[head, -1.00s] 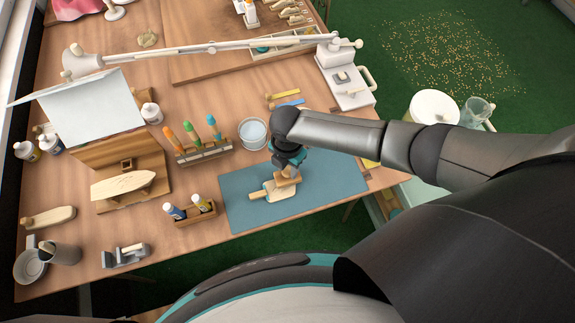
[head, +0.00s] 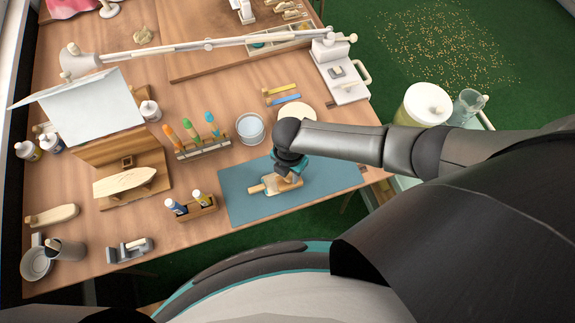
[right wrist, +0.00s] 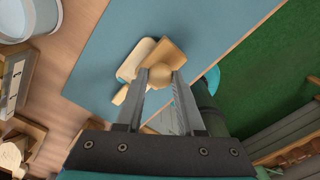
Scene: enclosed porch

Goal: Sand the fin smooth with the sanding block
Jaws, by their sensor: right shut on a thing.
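The sanding block (right wrist: 171,54) is a brown wooden block with a round knob. My right gripper (right wrist: 161,84) is shut on this knob; in the head view the gripper (head: 288,170) is over the fin. The block overlaps the fin's right part. I cannot tell whether its underside touches the fin. My left gripper is not in view.
A model hull (head: 124,183) rests on a stand further left. The mat's right part is clear.

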